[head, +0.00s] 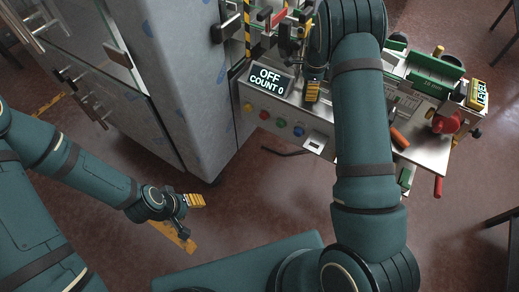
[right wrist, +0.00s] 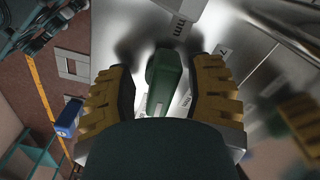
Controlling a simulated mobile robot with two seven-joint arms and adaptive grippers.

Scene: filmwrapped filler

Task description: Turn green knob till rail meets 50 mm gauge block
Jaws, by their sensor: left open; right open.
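The green knob (right wrist: 165,80) shows in the right wrist view, upright in the picture between the two yellow-padded fingers of my right gripper (right wrist: 163,68). The fingers are open on either side of it, with a narrow gap visible at each side. In the head view my right gripper (head: 312,92) is over the machine's steel front beside the display, and the knob is hidden there. A pale plate marked "mm" (right wrist: 179,25) lies beyond the knob; I cannot tell whether it is the gauge block. I cannot make out the rail. My left gripper (head: 190,202) is open and empty, low above the floor.
A display (head: 270,78) reading "OFF COUNT 0" stands above several coloured buttons (head: 281,123). A tall film-wrapped cabinet (head: 180,70) is left of the machine. Right of my arm are a green machine part (head: 436,75), a red knob (head: 446,122) and an orange handle (head: 399,138).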

